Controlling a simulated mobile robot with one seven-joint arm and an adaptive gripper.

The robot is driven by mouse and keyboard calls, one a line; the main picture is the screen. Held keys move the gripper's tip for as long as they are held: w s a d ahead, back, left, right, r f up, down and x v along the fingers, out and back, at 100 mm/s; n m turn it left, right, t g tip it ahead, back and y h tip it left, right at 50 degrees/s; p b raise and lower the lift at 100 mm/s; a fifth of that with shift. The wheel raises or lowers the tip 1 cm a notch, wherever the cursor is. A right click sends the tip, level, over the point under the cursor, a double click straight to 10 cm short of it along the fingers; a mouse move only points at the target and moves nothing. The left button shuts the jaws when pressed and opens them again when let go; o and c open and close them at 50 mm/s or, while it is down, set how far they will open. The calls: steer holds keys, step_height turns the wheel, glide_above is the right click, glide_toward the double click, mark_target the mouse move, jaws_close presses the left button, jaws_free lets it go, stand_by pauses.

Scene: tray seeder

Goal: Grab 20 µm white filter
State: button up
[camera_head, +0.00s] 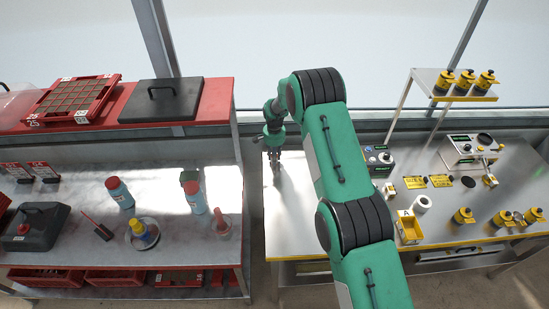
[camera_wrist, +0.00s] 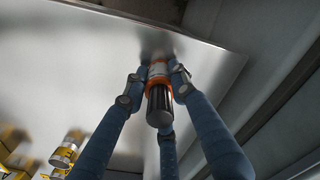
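My gripper (camera_head: 276,172) points down over the left end of the right-hand metal table in the head view. In the wrist view its three blue fingers (camera_wrist: 160,75) close in around a small cylinder (camera_wrist: 158,105) with a dark top, an orange band and a pale label. The fingertips appear to touch its sides; its label cannot be read. Whether it stands on the table or hangs just above cannot be told. A white roll-like piece (camera_head: 421,203) sits beside a yellow-edged box (camera_head: 404,229), right of my arm. I cannot read any filter size on it.
The metal table (camera_head: 292,235) has bare room at its left. Yellow-and-black containers (camera_head: 462,216) stand at its right, with more on a raised shelf (camera_head: 452,94). Instruments (camera_head: 468,148) stand at the back. A bench (camera_head: 75,240) with bottles lies left across a gap.

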steer(key=shift+r, duration=0.15)
stand_by(0.3)
steer(key=shift+r, duration=1.75)
steer(key=s+d, duration=0.1)
steer(key=s, duration=0.4)
steer(key=s+d, duration=0.1)
steer(key=s, duration=0.4)
steer(key=s+r, duration=0.1)
steer(key=s, duration=0.4)
steer(key=shift+s+d+r, duration=0.1)
steer(key=shift+s+d, duration=0.3)
